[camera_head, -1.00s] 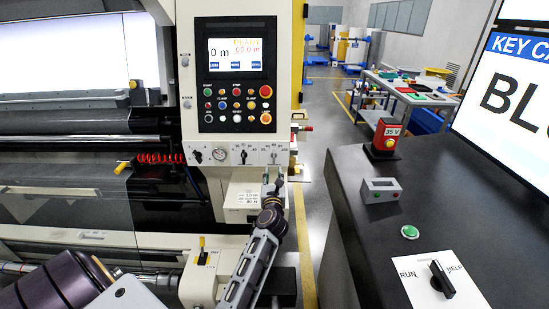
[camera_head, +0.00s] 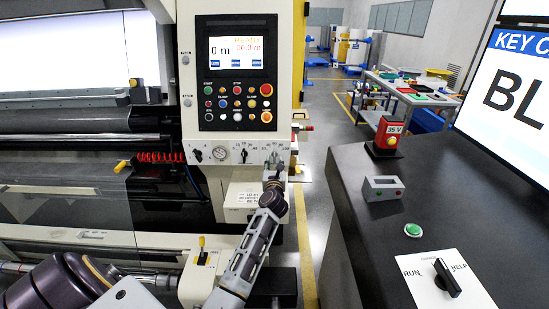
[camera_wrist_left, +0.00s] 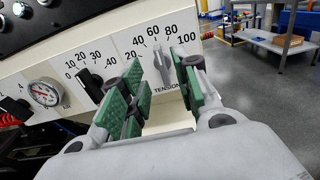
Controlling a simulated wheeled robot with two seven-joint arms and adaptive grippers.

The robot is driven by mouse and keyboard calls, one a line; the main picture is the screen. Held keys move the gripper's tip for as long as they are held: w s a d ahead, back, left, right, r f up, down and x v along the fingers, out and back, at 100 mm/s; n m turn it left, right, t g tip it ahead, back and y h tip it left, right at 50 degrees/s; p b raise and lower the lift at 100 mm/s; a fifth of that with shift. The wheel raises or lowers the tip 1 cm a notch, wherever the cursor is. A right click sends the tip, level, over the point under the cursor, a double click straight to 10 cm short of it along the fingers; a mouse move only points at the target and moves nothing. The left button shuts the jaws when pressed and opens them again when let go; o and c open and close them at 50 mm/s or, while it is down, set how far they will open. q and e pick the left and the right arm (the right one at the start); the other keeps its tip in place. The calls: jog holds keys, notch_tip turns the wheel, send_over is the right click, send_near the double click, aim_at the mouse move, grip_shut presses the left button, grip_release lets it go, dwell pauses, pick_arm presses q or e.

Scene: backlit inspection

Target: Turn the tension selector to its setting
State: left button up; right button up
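The tension selector shows in the left wrist view as a pale grey knob (camera_wrist_left: 162,66) on the cream panel. Its scale runs from 20 to 100 with the word TENSION below, and the knob points up towards about 60. My left gripper (camera_wrist_left: 160,92) is open, its green-padded fingers on either side of the knob; I cannot tell whether either pad touches it. In the head view my left gripper (camera_head: 271,178) is at the right end of the panel strip and partly hides the selector (camera_head: 274,158). My right gripper is not in view.
A black knob (camera_wrist_left: 90,88) with a 0 to 40 scale and a pressure gauge (camera_wrist_left: 44,93) lie left of the selector. A button panel with a screen (camera_head: 237,50) is above. A dark desk (camera_head: 365,225) stands at the right, past a clear aisle.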

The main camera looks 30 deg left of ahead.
pick_arm(q)
jog(key=b+x, duration=0.2)
jog(key=x, duration=0.4)
jog(key=shift+w+a, duration=0.15)
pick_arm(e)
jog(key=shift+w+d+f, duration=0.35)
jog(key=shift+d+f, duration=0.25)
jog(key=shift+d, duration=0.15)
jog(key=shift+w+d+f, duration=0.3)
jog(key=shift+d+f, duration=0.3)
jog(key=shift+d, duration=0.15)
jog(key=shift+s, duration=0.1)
pick_arm(q)
jog(key=shift+c, duration=0.6)
grip_shut()
